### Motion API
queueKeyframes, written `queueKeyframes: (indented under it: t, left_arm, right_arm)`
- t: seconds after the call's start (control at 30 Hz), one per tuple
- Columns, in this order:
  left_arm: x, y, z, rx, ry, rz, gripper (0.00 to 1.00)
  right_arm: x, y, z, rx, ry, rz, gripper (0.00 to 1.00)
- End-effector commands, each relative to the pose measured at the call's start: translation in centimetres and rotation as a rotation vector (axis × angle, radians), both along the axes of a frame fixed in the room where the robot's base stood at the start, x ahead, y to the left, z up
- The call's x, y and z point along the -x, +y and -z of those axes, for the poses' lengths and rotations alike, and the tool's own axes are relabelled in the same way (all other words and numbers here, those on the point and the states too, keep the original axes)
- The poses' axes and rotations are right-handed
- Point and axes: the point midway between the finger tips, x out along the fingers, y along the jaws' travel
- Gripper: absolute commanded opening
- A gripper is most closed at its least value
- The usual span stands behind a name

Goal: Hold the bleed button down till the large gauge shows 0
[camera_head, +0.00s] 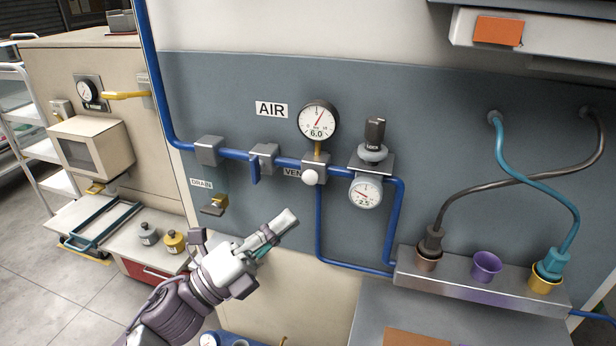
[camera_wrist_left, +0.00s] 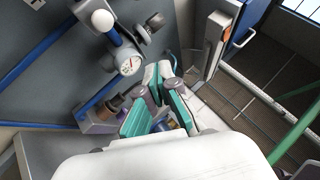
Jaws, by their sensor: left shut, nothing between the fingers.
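The large gauge (camera_head: 319,121) is on the wall panel beside the AIR label and reads 6.0. Below it, a round white button (camera_head: 310,177) sticks out of a grey block on the blue pipe, beside a partly covered VEN... label. The white button also shows in the left wrist view (camera_wrist_left: 103,20). My left gripper (camera_head: 288,222) is shut and empty, below and left of the white button and apart from it. Its teal-padded fingers (camera_wrist_left: 160,100) show in the left wrist view. My right gripper is not in view.
A smaller gauge (camera_head: 365,193) reading about 2.5 hangs under a black-knobbed regulator (camera_head: 374,140). A blue lever (camera_head: 255,170) and a brass DRAIN valve (camera_head: 215,205) are to the left. A shelf with coloured sockets (camera_head: 486,267) and hoses is at right.

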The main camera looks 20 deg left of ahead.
Motion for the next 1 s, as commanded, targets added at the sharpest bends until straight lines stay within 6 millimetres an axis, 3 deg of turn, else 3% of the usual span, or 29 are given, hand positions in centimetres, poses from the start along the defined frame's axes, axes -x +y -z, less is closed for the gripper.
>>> queueKeyframes:
  t: [0.27,0.7,1.0]
  left_arm:
    - [-0.5,0.0,0.0,0.002,0.002,-0.001,0.00]
    - [-6.2,-0.1,-0.1,0.003,0.003,-0.002,0.00]
    - [-8.6,-0.3,0.1,0.002,0.003,-0.001,0.00]
  right_arm:
    - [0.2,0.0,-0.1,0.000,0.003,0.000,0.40]
    - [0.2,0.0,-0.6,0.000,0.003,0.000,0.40]
    - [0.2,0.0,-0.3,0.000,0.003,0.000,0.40]
